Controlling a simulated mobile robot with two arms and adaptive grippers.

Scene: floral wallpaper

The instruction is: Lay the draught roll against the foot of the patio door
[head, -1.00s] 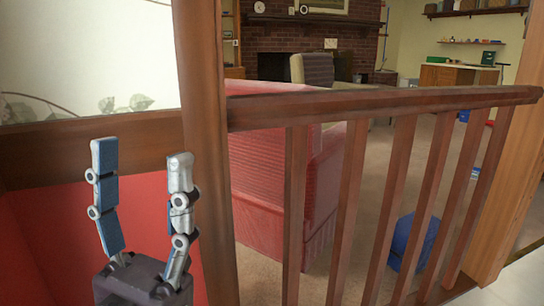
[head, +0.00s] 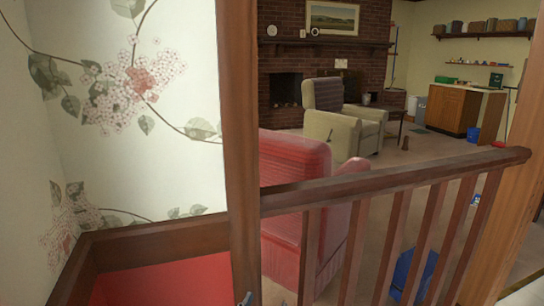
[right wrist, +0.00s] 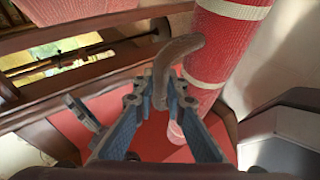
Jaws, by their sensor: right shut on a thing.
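In the right wrist view the draught roll (right wrist: 215,52) is a thick red roll with cream bands, running from the top edge down behind the fingers. My right gripper (right wrist: 163,98) is shut on a curved brown handle (right wrist: 180,48) beside it. The handle's upper end reaches close to the roll; I cannot tell how they join. The head view does not show the roll. A tiny blue-grey tip peeks in at that view's bottom edge, too small to identify. My left gripper cannot be made out. I cannot identify the patio door in either view.
A wooden post (head: 238,150) and a railing (head: 400,175) stand close in front. Behind them are a red sofa (head: 290,195), a pale armchair (head: 340,115) and a blue object (head: 412,270) on the floor. A floral wall (head: 130,150) is at left, above a red surface (head: 165,285).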

